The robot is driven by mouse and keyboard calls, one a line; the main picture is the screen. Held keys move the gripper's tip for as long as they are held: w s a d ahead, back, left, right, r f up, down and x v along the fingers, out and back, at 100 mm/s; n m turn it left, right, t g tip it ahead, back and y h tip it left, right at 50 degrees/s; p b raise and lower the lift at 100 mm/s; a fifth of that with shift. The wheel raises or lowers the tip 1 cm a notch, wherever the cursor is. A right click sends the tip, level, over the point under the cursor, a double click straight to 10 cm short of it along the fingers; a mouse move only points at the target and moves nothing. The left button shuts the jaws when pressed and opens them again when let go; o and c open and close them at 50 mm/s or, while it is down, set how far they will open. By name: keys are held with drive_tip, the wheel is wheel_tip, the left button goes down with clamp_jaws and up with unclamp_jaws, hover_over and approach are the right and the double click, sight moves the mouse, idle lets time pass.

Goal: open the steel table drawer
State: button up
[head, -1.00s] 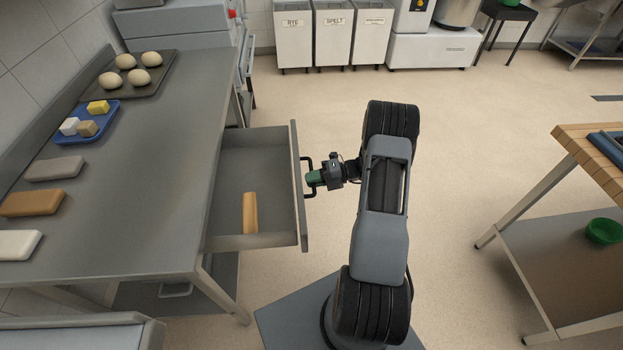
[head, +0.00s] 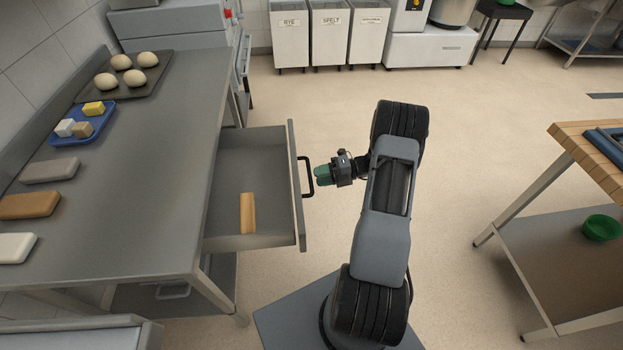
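The steel table drawer (head: 225,242) stands pulled out from the right side of the steel table (head: 140,190), its inside in full view. A wooden block-like item (head: 247,213) lies in it. The black bar handle (head: 307,178) is on the drawer's right-hand front. My gripper (head: 318,176), with green fingertips, is just to the right of the handle, with a small gap seeming to lie between them. It holds nothing that I can see. Seen from above, the spacing of its fingers cannot be made out.
A dark tray (head: 150,88) with dough balls and a blue tray (head: 95,128) with small blocks sit on the table. A wood-topped table (head: 590,150) stands at the right. White bins (head: 330,40) line the back. The floor behind my arm is clear.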

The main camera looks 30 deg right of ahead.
drive_tip(key=v, duration=1)
drive_tip(key=shift+b, duration=0.35)
drive_tip(key=s+a+f+n+g+h, duration=0.2)
drive_tip(key=s+f+n+g, duration=0.15)
drive_tip(key=n, duration=0.65)
drive_tip(key=s+a+r+n+h+p, duration=0.1)
drive_tip(key=s+a+r+n+h, duration=0.2)
drive_tip(key=a+r+n, duration=0.4)
drive_tip(key=s+a+r+n+t+h+p, duration=0.1)
drive_tip(key=s+a+r+n+h, duration=0.2)
drive_tip(key=n, duration=1)
drive_tip(key=s+a+r+n+h+p, duration=0.2)
drive_tip(key=a+r+n+h, duration=0.4)
drive_tip(key=a+r+n, duration=0.4)
wheel_tip(320, 180, up, 5)
drive_tip(key=shift+s+a+f+t+h, duration=0.2)
drive_tip(key=shift+s+a+t+h, duration=0.15)
drive_tip(key=shift+s+a, duration=0.25)
drive_tip(key=shift+a, duration=0.1)
